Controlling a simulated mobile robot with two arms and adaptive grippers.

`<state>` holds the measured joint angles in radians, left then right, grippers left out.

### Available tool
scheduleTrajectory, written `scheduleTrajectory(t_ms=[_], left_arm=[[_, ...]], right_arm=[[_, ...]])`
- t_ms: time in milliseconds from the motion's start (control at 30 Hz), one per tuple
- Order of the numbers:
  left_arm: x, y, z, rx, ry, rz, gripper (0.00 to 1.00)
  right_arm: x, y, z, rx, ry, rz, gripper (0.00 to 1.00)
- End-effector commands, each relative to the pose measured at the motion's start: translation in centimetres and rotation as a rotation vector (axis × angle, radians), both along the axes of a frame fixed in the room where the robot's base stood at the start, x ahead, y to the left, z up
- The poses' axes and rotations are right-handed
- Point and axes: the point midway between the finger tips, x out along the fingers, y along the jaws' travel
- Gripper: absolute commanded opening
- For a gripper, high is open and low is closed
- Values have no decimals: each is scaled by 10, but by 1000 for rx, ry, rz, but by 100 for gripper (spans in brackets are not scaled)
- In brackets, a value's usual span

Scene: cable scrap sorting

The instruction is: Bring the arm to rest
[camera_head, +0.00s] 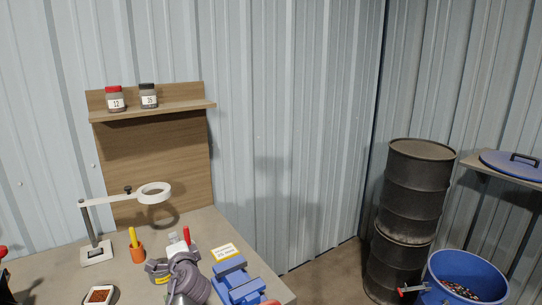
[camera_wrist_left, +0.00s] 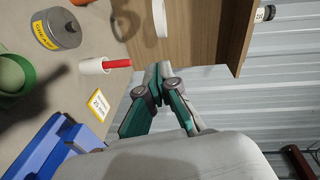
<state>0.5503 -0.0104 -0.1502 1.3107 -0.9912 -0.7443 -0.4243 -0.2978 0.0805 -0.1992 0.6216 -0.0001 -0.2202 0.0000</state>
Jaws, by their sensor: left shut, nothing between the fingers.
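My left arm comes up from the bottom edge in the head view, and its grey gripper (camera_head: 184,262) is over the right part of the workbench (camera_head: 210,222). In the left wrist view the two fingers (camera_wrist_left: 156,78) meet at their tips with nothing between them. They point toward the wooden back panel and appear clear of the objects around them. My right gripper is not in view.
Near the gripper are a labelled tin (camera_wrist_left: 57,28), a red-and-white item (camera_wrist_left: 105,65), a yellow-edged card (camera_head: 226,251) and a blue vise-like block (camera_head: 236,280). A ring lamp (camera_head: 154,193) stands left. Black drums (camera_head: 418,185) and a blue bin (camera_head: 436,294) stand right.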

Motion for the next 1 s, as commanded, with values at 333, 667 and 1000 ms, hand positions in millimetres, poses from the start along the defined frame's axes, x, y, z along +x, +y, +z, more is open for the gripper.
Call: scheduleTrajectory(t_ms=[333,667,1000], left_arm=[[-93,14,-89,-327,100,107,0],[-290,-8,-183,-852,363,291,0],[-410,-42,-189,-1099,570,382,0]], right_arm=[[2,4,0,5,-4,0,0],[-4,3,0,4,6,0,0],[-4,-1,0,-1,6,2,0]])
